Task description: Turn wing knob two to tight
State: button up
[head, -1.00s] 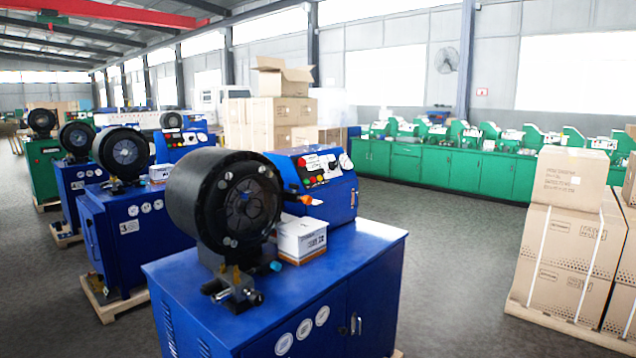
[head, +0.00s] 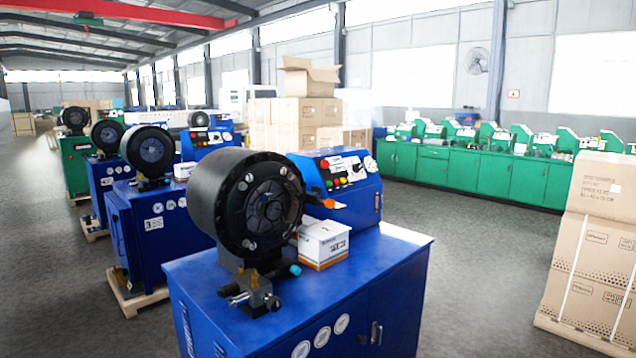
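No part is marked clearly enough to tell which is wing knob two. The nearest blue crimping machine (head: 300,300) carries a black round crimping head (head: 245,205). A metal fitting (head: 250,293) with small protruding parts sits at the front foot of the head, with a blue-ended piece (head: 294,270) beside it. Whether a wing knob is on it is too small to tell. A control panel (head: 342,172) with coloured buttons and a gauge stands behind. My gripper is not in view.
A small white box (head: 323,245) lies on the machine's top. A second blue machine (head: 150,240) with a label reading 3 stands behind left, with others beyond. Stacked cartons (head: 590,250) stand right on a pallet. Grey floor (head: 480,260) is open between the machine and green benches (head: 470,175).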

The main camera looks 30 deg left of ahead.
aim_at(317, 189)
jog(key=i, duration=2.05)
jog(key=z, duration=0.55)
jog(key=k, duration=0.15)
jog(key=u, duration=3.65)
